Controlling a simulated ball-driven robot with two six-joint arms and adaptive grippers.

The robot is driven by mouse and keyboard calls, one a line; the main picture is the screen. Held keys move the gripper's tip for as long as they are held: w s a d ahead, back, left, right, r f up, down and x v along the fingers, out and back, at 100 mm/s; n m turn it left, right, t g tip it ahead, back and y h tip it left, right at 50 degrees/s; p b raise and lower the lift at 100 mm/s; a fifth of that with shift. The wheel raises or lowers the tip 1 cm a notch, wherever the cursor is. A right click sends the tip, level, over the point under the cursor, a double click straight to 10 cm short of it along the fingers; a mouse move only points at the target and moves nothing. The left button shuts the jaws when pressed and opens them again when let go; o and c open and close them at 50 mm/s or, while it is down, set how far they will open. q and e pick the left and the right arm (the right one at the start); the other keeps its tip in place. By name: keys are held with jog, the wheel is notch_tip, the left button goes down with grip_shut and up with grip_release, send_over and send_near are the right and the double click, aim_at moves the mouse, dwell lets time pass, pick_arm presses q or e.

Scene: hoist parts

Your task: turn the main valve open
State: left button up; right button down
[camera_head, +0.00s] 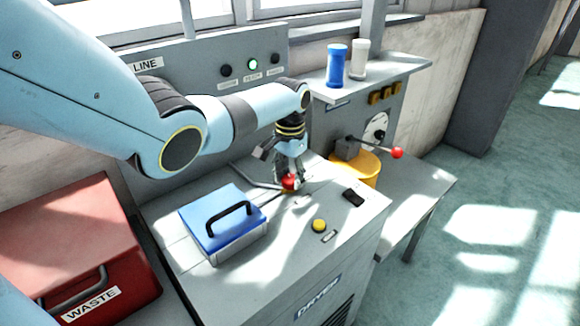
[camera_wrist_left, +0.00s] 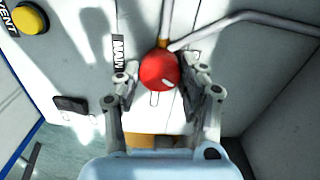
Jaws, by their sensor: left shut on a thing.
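The main valve's red ball knob (camera_head: 289,182) is on top of the grey dryer cabinet, at its back edge. My left gripper (camera_head: 288,172) comes down on it from above and is shut on the knob. In the left wrist view the red knob (camera_wrist_left: 160,69) sits between the two fingers of the left gripper (camera_wrist_left: 163,82). A thin lever (camera_wrist_left: 166,22) runs from the knob to the top of that view, beside a label reading MAIN (camera_wrist_left: 118,52). The valve body is not clearly seen. My right gripper is not in view.
A blue-lidded box (camera_head: 222,222) with a black handle stands left of the knob. A yellow button (camera_head: 319,226) and a black switch (camera_head: 353,198) are to the right. A bent grey bar (camera_wrist_left: 240,19) runs close to the knob. A red waste bin (camera_head: 75,235) is at the left.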

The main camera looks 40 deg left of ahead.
aim_at(290, 178)
pick_arm(q)
jog(key=n+p, duration=0.1)
jog(key=n, duration=0.1)
jog(key=shift+r+n, duration=0.2)
jog(key=shift+n, duration=0.2)
jog(key=shift+w+f+n+p, duration=0.1)
jog(key=shift+n+p, duration=0.55)
jog(key=shift+n, duration=0.75)
jog(key=o, duration=1.2)
notch_tip(290, 178, up, 12)
jog(key=shift+f, duration=0.1)
